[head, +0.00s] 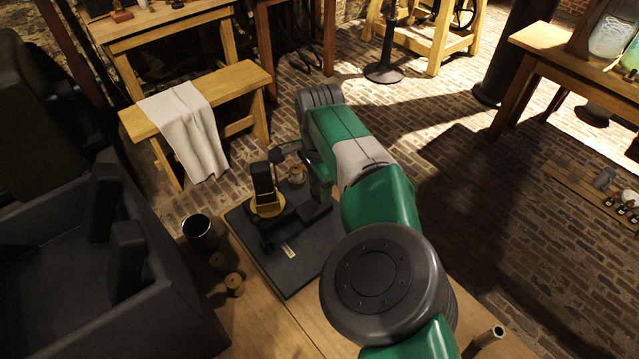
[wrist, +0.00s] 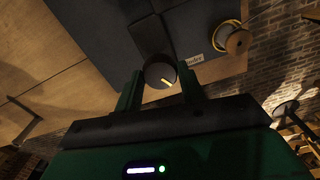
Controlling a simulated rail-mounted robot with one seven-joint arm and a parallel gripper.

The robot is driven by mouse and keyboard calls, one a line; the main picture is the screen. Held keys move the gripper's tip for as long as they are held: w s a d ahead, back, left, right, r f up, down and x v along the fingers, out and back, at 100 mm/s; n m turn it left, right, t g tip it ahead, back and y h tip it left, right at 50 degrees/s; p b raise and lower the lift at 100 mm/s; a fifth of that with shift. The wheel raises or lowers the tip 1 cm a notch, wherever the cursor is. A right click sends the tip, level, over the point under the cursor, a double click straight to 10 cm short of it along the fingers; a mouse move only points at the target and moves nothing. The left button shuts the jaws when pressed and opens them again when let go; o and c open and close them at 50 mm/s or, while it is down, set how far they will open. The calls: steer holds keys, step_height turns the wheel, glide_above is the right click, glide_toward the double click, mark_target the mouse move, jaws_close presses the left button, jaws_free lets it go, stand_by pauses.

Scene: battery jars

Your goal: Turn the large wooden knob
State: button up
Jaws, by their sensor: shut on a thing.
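The knob (wrist: 160,76) shows in the wrist view as a round dark face with a pale yellow mark at its lower right. Its wood is hard to make out in this light. It sits at the end of a dark block on the dark board (wrist: 99,28). My gripper (wrist: 161,88) has one finger on each side of the knob and is shut on it. In the head view the board (head: 305,268) lies on the wooden table, and my gripper (head: 319,188) is low at its far right side. The knob is hidden there.
A black upright piece on a yellow disc (head: 266,206) stands on the board. A wooden spool (wrist: 236,41) with yellow wire is near the knob. A dark cup (head: 200,232) and small wooden pieces (head: 234,284) stand left of the board. A bench (head: 240,82) with cloth stands behind.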

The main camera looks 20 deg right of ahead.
steer(key=shift+m, duration=2.3)
steer(key=o, duration=1)
steer(key=shift+r, duration=0.1)
step_height(320, 180, up, 8)
steer(key=p, duration=0.3)
steer(key=shift+f, duration=0.2)
